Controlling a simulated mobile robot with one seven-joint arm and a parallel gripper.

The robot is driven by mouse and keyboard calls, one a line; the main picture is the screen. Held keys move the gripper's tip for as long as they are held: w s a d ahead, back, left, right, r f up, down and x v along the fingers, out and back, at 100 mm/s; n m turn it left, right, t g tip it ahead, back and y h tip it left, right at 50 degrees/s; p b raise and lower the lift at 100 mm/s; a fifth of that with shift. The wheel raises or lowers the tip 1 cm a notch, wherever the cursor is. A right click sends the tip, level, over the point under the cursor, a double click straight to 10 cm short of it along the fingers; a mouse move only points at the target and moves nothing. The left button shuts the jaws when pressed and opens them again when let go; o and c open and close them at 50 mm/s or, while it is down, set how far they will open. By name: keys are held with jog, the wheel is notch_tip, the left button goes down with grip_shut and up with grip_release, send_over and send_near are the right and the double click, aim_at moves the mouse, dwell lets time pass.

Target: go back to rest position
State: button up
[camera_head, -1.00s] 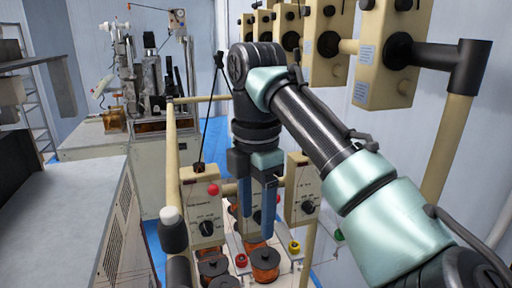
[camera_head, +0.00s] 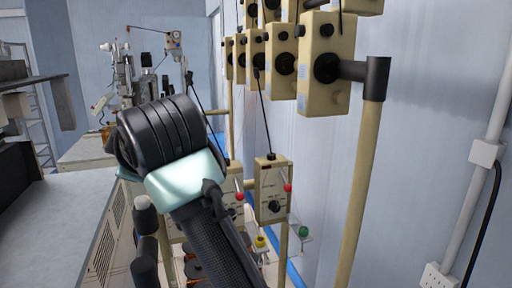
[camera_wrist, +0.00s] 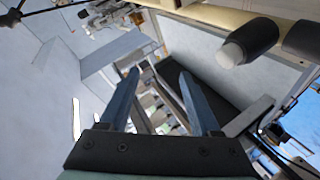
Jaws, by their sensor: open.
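My gripper (camera_wrist: 160,103) shows in the wrist view with its two blue fingers apart and nothing between them. In the head view my folded arm hides the gripper. The wrist view looks past the fingers at a pale surface, a dark panel and a cream frame bar with a black and white end cap (camera_wrist: 248,40). The coil winder's cream control boxes (camera_head: 272,190) stand behind and to the right of my arm in the head view. Copper coils show partly at the bottom, mostly hidden by my arm.
Cream tensioner boxes (camera_head: 325,65) hang in a row at the upper right on a frame with a cream post (camera_head: 362,180). A grey-topped cabinet (camera_head: 55,215) stands at the left. Another machine (camera_head: 130,85) stands at the back. A pipe (camera_head: 490,110) runs down the right wall.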

jog(key=s+d+r+m+t+h, duration=0.1)
jog(key=s+d+r+m+t, duration=0.45)
jog(key=r, duration=0.25)
jog(key=s+d+r+m+t, duration=0.4)
jog(key=d+r+m+t, duration=0.2)
jog(key=r, duration=0.1)
jog(key=s+d+r+m+t+h+b, duration=0.2)
jog(key=s+d+m+t+h, duration=0.3)
jog(key=s+d+m+h, duration=0.4)
notch_tip(320, 180, down, 7)
jog(key=n+y+b, duration=0.1)
jog(key=y+b, duration=0.1)
jog(key=b, duration=0.4)
jog(key=shift+s+a, duration=0.2)
jog(key=shift+s, duration=0.15)
jog(key=shift+w+n, duration=0.1)
jog(key=shift+n, duration=0.15)
